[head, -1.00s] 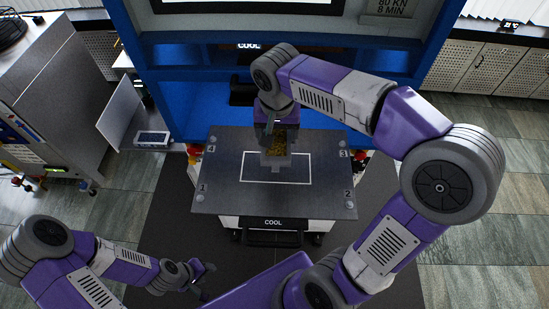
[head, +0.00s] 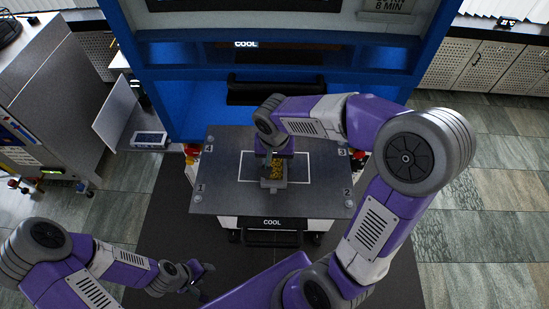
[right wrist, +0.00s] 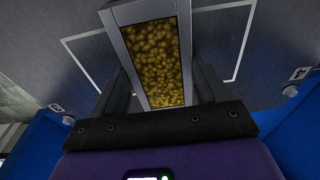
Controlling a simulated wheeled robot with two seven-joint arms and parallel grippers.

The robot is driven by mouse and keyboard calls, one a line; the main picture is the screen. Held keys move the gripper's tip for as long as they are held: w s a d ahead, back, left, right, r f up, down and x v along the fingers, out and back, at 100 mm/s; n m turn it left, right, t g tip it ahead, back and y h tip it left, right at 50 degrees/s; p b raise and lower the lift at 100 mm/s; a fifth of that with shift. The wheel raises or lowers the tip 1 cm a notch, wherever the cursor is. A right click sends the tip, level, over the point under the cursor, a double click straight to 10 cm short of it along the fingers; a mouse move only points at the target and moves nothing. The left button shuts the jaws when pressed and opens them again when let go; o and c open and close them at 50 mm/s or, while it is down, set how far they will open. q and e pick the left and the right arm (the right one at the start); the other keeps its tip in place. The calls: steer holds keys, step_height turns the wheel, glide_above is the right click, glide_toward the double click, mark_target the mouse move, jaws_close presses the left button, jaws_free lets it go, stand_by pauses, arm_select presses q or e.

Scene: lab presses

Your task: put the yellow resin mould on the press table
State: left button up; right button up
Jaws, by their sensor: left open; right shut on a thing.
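The yellow resin mould (head: 273,184) is a grey metal tray filled with yellow granules; it also shows in the right wrist view (right wrist: 158,60). My right gripper (right wrist: 166,92) is shut on it, with dark fingers on either side. The mould is over the press table (head: 220,190), a dark plate with a white rectangle outline. In the head view it overlaps the outline's front line. I cannot tell whether it touches the plate. My right arm partly hides the mould's far end. My left gripper (head: 203,277) is open and empty, low in front of the table.
The blue press (head: 180,90) with a dark handle bar (head: 275,90) stands behind the table. Numbered corners have small round studs. The plate is clear around the mould.

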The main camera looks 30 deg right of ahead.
steer(key=o, duration=1.5)
steer(key=shift+f, duration=0.1)
steer(key=r, duration=0.4)
steer(key=s+r, duration=0.1)
steer(key=r, duration=0.7)
steer(key=shift+s+a+r+p, duration=0.15)
steer(key=shift+a+p, duration=0.15)
steer(key=shift+a, duration=0.1)
